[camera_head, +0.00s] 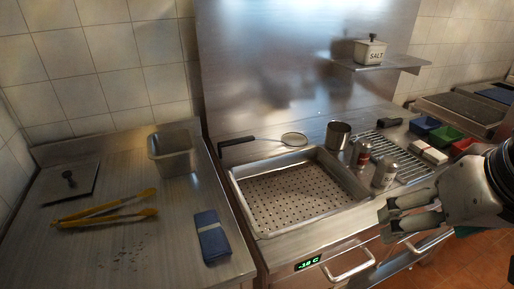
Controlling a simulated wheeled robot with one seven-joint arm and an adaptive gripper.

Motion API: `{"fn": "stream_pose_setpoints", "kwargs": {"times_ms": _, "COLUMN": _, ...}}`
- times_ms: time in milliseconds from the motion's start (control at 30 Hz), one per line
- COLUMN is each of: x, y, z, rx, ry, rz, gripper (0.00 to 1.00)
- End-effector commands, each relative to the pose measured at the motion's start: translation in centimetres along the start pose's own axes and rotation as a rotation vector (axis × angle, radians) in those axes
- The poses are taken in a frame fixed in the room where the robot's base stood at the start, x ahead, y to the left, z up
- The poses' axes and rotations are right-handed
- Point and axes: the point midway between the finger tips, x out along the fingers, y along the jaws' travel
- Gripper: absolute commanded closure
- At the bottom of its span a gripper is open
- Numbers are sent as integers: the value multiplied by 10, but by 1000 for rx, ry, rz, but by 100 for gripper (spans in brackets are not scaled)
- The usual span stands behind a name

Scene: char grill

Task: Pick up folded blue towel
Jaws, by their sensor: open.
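The folded blue towel (212,238) lies flat on the steel counter at left, near its right edge. It is a narrow dark blue rectangle. My gripper (383,226) is at the right side of the picture, above the front of the fry station. It is open, with nothing seen between its fingers. It is well to the right of the towel and apart from it.
Yellow tongs (105,211) and a steel container (172,156) share the left counter (165,255). A drawer handle (350,266) juts out in front.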

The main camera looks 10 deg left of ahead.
Motion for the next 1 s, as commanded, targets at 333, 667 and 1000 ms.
{"fn": "stream_pose_setpoints", "kwargs": {"times_ms": 333, "x": 6, "y": -41, "z": -44, "rx": -78, "ry": -39, "rz": -75, "gripper": 20}}
{"fn": "stream_pose_setpoints", "kwargs": {"times_ms": 667, "x": 45, "y": -141, "z": -93, "rx": -212, "ry": -99, "rz": -149, "gripper": 20}}
{"fn": "stream_pose_setpoints", "kwargs": {"times_ms": 1000, "x": 108, "y": -271, "z": -84, "rx": -374, "ry": -135, "rz": -159, "gripper": 20}}
